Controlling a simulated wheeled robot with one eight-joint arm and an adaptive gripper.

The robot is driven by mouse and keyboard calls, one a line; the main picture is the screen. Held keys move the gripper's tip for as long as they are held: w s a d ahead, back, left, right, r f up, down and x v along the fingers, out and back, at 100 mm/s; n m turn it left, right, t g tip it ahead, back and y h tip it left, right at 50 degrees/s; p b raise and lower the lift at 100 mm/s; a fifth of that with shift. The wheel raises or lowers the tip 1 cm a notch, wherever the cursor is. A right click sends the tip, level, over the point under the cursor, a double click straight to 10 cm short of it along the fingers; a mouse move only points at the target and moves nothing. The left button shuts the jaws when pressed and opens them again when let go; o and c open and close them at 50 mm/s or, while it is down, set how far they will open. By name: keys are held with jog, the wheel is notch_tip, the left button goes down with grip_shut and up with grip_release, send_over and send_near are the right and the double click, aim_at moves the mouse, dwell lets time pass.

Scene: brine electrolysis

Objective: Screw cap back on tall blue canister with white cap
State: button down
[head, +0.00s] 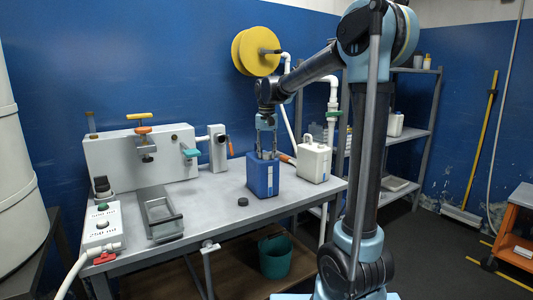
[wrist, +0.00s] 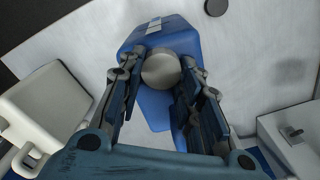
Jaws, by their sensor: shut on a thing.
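The tall blue canister (head: 263,177) stands upright on the grey bench, near its right part. In the wrist view its blue body (wrist: 152,108) lies below my gripper. How far the cap is threaded cannot be seen.
A white jug (head: 314,162) stands close to the right of the canister. A loose dark round cap (head: 243,202) lies on the bench in front. A metal tray (head: 160,213) and white apparatus (head: 140,160) stand to the left. Bench surface (head: 215,195) left of the canister is clear.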

jog(key=shift+m, duration=0.5)
jog(key=m, duration=0.3)
jog(key=shift+d+m, duration=0.1)
jog(key=shift+m, duration=2.4)
jog(key=c, duration=1.1)
grip_release()
jog(key=shift+o, duration=0.2)
